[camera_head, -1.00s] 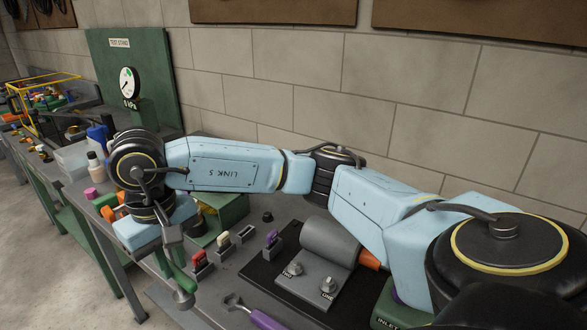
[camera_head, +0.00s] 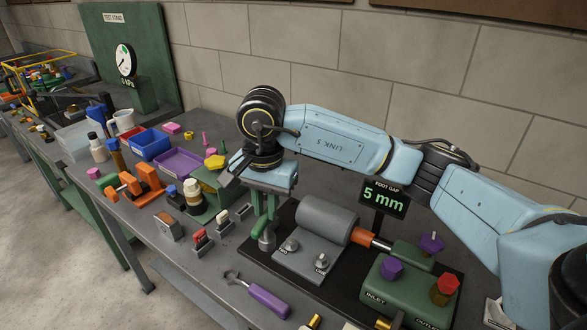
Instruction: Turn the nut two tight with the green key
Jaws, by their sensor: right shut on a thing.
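My right gripper (camera_head: 265,192) is shut on the green key (camera_head: 265,220), held upright with its grey socket end down. The socket end is at the left edge of the grey block, just left of the left nut (camera_head: 291,245) in the picture. I cannot tell whether it touches the block. A second nut (camera_head: 322,262) sits to the right on the same grey block (camera_head: 305,266). The small labels by the nuts are too blurred to read surely. My left gripper is not in view.
A foot gap display (camera_head: 383,198) reads 5 mm behind the grey cylinder (camera_head: 327,220). A green inlet/outlet block (camera_head: 405,290) stands at right. A purple-handled wrench (camera_head: 268,300) lies in front. Several small keys, bins and an orange clamp (camera_head: 135,186) crowd the left.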

